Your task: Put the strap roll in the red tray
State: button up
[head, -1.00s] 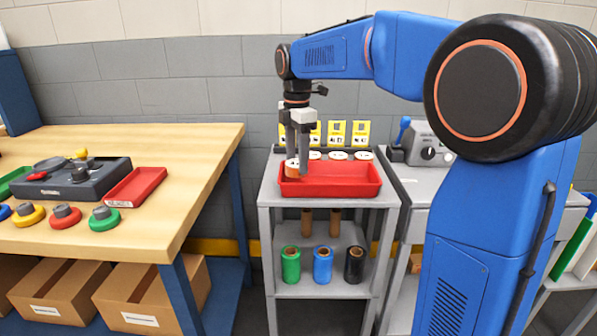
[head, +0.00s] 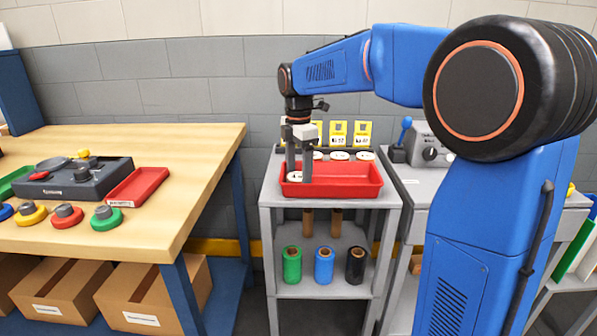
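The red tray (head: 340,191) sits on top of the grey shelf stand. The strap roll (head: 294,176) is at the tray's left end, with its pale top showing. Its lower part is hidden behind the tray's front wall. My gripper (head: 299,174) points down over that end, with one finger behind the roll and the other at its right side. The fingers are apart with the roll between them. I cannot tell whether they still press on it.
Several white-topped rolls (head: 340,155) stand in a row behind the tray, with yellow cards (head: 338,133) above. Green (head: 292,265), blue (head: 324,265) and black (head: 355,265) rolls stand on the lower shelf. A smaller red tray (head: 137,186) lies on the wooden bench (head: 190,150) at left.

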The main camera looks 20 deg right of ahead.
aim_at(299, 176)
notch_tip(299, 176, up, 12)
jog(key=shift+r, duration=0.15)
dwell(0.5)
jog(key=s+d+f+m+t, duration=0.1)
jog(key=s+d+f+m, duration=0.1)
jog(key=s+f+m, duration=0.4)
jog(key=s+d+f+m+t, duration=0.2)
jog(key=s+f+m, duration=0.5)
jog(key=s, duration=0.9)
jog(key=s+d+f+m+t, duration=0.1)
jog(key=s+d+f+m, duration=0.2)
jog(key=s+f+m, duration=0.4)
jog(key=s+f, duration=0.1)
jog(key=s, duration=0.3)
jog(key=shift+s+f+t, duration=0.2)
jog(key=shift+s+t, duration=0.05)
jog(key=shift+t, duration=0.15)
